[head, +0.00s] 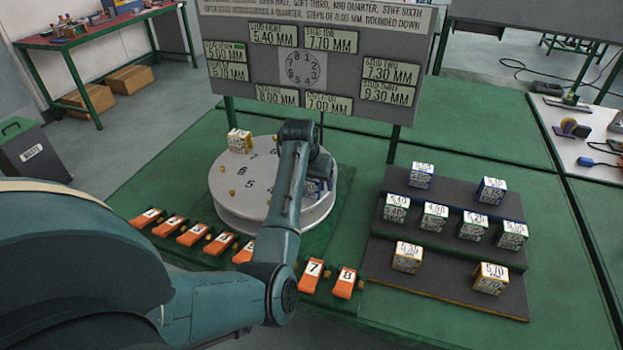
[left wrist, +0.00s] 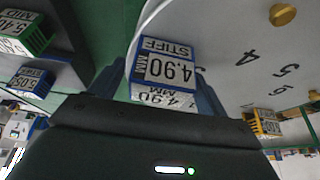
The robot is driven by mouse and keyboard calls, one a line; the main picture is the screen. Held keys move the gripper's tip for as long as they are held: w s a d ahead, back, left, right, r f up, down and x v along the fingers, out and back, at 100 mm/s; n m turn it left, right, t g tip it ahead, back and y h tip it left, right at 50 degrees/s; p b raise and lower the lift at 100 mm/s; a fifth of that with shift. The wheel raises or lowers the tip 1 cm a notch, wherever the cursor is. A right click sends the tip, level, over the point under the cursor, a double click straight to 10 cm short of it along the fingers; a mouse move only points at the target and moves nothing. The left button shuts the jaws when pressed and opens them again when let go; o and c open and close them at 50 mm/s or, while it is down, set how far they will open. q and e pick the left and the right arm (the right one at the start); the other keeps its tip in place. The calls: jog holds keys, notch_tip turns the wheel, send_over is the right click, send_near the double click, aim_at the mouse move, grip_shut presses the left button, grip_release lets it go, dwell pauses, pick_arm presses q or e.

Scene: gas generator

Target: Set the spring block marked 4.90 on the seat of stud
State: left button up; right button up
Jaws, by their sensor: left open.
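The spring block marked 4.90 (left wrist: 168,70), blue-edged and also reading STIFF, shows in the left wrist view at the rim of the round grey plate (left wrist: 235,50). My left gripper (left wrist: 160,78) is open, with one finger on each side of the block. The stud under the block is hidden, and I cannot tell how the block sits on it. In the head view my left arm covers the right side of the plate (head: 228,188); only a bit of the blue block (head: 314,188) shows beside it. My right gripper is not in view.
A yellow-edged block (head: 239,140) stands at the plate's far left rim. Bare brass studs (head: 224,168) show on the plate. Orange numbered tags (head: 312,274) line the front. A dark stepped rack (head: 445,240) with several blocks stands right. A sign board (head: 300,70) rises behind.

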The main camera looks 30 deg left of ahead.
pick_arm(q)
jog(key=shift+r, duration=0.1)
jog(key=shift+r, duration=0.35)
jog(key=v, duration=1.2)
jog(key=shift+r+b, duration=0.15)
jog(key=shift+b, duration=0.3)
jog(key=shift+s, duration=0.1)
jog(key=s+d+f+m+y, duration=0.15)
jog(key=s+d+f, duration=0.25)
jog(key=s+f, duration=0.9)
jog(key=s+d+f+m+h, duration=0.1)
jog(key=s+d+f+m, duration=0.1)
jog(key=s+d, duration=0.45)
jog(key=s+d+f+m+h, duration=0.1)
jog(key=s+d+h, duration=0.15)
jog(key=s, duration=0.65)
jog(key=w+d+f+t+h, duration=0.1)
jog(key=w+d+f+t, duration=0.1)
jog(key=f, duration=0.3)
jog(key=w+d+f+m+t, duration=0.1)
jog(key=w+d+f+t, duration=0.1)
jog(key=d+f+t, duration=0.1)
notch_tip(320, 180, down, 2)
jog(key=shift+w+d+f+t+h, duration=0.15)
jog(key=shift+w+d+t+h, duration=0.25)
jog(key=shift+d, duration=0.1)
